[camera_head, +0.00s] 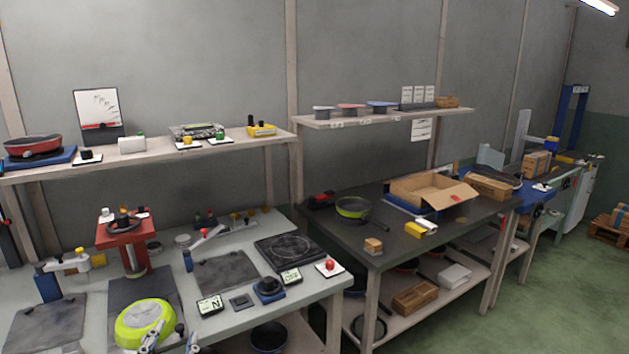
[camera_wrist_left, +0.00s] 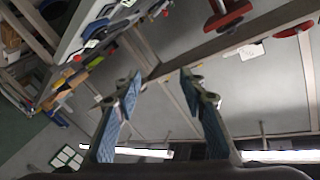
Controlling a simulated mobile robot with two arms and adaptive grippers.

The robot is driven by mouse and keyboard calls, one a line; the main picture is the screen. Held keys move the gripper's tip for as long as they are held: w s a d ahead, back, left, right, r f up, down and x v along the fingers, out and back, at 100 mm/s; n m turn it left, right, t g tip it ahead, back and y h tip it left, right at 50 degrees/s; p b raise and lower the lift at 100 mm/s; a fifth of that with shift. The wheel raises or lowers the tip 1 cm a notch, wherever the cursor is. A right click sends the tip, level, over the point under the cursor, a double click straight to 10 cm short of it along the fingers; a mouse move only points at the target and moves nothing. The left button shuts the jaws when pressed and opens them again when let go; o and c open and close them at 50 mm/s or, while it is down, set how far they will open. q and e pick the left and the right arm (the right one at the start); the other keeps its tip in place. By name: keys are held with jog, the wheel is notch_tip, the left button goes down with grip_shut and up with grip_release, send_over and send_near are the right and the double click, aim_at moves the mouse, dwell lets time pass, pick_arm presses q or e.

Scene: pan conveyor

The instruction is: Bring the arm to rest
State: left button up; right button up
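My left gripper (camera_head: 167,338) shows at the bottom edge of the head view, in front of a lime-green pan (camera_head: 145,318). In the left wrist view my left gripper (camera_wrist_left: 160,78) has its two blue-padded fingers apart, with nothing between them. The wrist camera sees the wall and shelves at a steep tilt. The pan lies upside down on a dark mat on the left bench, and the fingers overlap its lower right edge in the picture. I cannot tell whether they touch it. My right gripper is in neither view.
A red press-like stand (camera_head: 125,232) rises behind the pan. A hot plate (camera_head: 290,250), a blue knob box (camera_head: 268,289) and a red button (camera_head: 329,266) stand to the right on the bench. A dark table (camera_head: 400,250) holds another green pan (camera_head: 352,209) and an open carton (camera_head: 432,190).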

pick_arm(q)
jog(key=s+f+n+g, duration=0.3)
jog(key=s+f+g, duration=0.65)
jog(key=f, duration=0.65)
jog(key=s+d+f+g+h, duration=0.1)
jog(key=s+d+f+g, duration=0.15)
jog(key=s+f, duration=0.4)
jog(key=s+d+f+g+h, duration=0.1)
jog(key=s+d+f+g, duration=0.15)
jog(key=s, duration=0.75)
notch_tip(320, 180, down, 26)
jog(key=s, duration=0.2)
jog(key=s+a+f+g, duration=0.2)
jog(key=s+f, duration=1.3)
jog(key=s, duration=0.2)
jog(key=shift+a+f, duration=0.35)
jog(key=shift+a, duration=0.05)
